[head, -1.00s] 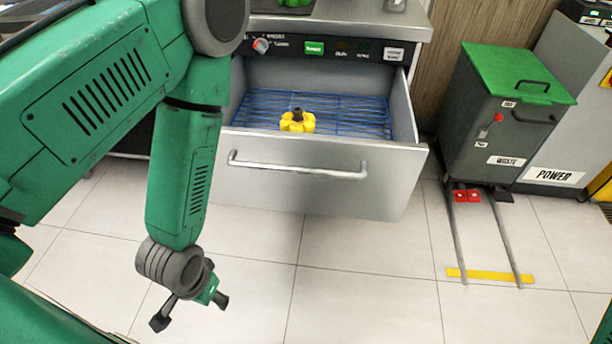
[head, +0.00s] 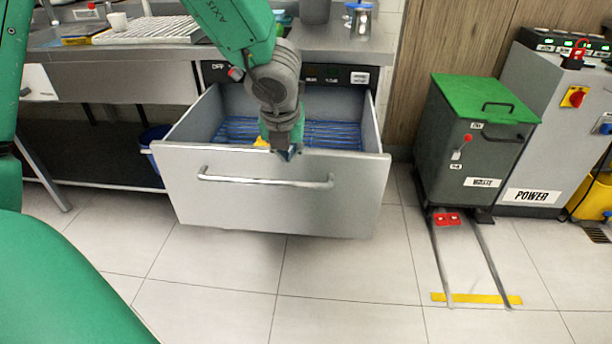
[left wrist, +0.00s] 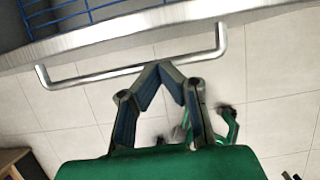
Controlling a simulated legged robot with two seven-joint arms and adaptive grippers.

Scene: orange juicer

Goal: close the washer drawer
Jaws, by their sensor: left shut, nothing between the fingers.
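The washer drawer (head: 345,195) stands pulled out, its grey front facing me and a blue wire rack (head: 335,135) inside. A long metal handle (head: 240,182) runs across the front. My left gripper (head: 288,154) is over the drawer's front edge in the head view, with fingers pointing down. In the left wrist view, its fingers (left wrist: 158,66) meet at the tips and overlap the handle (left wrist: 95,77); I cannot tell whether they touch it. Nothing is held. A yellow item (head: 261,142) in the drawer is mostly hidden behind the gripper. My right gripper is not in view.
A counter (head: 340,45) with a sink stands above and left of the drawer. A grey waste bin (head: 460,150) with a green lid and a power cabinet (head: 545,130) stand to the right. The tiled floor (head: 330,275) in front is clear.

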